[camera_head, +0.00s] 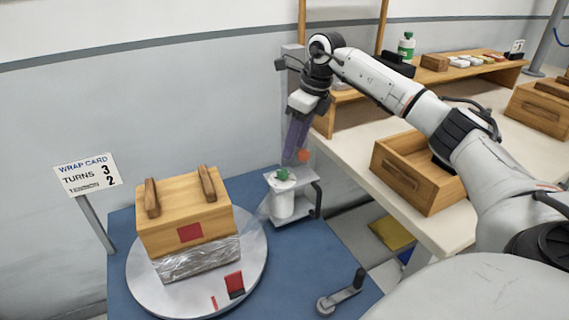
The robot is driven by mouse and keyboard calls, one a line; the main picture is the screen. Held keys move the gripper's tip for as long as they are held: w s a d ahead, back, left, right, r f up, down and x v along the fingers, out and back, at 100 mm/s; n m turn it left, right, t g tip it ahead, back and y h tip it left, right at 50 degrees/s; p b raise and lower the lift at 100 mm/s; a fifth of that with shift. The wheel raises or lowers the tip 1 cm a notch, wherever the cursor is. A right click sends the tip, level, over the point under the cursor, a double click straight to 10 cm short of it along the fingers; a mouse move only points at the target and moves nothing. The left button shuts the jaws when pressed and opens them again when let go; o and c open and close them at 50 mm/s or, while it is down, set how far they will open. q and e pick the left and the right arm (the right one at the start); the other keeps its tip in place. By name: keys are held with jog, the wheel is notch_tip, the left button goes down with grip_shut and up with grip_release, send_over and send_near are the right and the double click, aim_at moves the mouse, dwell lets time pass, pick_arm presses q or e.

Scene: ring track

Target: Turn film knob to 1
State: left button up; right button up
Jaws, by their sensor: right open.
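The film stand (291,199) is a small grey frame with a white film roll (283,205) in it. A green knob (282,174) sits on its top plate; its marks are too small to read. My right gripper (292,160) points down just above the knob, its purple fingers open. I cannot tell whether the fingertips touch the knob. A small orange-red piece (303,156) shows beside the fingertips. My left gripper is not in view.
A wooden box (184,211), wrapped in clear film low down, stands on a round grey turntable (255,262). A crank (340,292) is at the front. A card (87,175) reads "WRAP CARD, TURNS 3, 2". An open wooden crate (418,178) sits on the right table.

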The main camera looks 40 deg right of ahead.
aim_at(282, 171)
jog(key=a+m+h, duration=0.4)
jog(key=a+m, duration=0.1)
jog(key=m, duration=0.8)
jog(key=shift+t+h, duration=0.3)
jog(key=x, duration=1)
jog(key=shift+w+d+r, duration=0.1)
jog(key=shift+w+r, duration=0.05)
jog(key=c, duration=1)
jog(key=shift+c, duration=0.2)
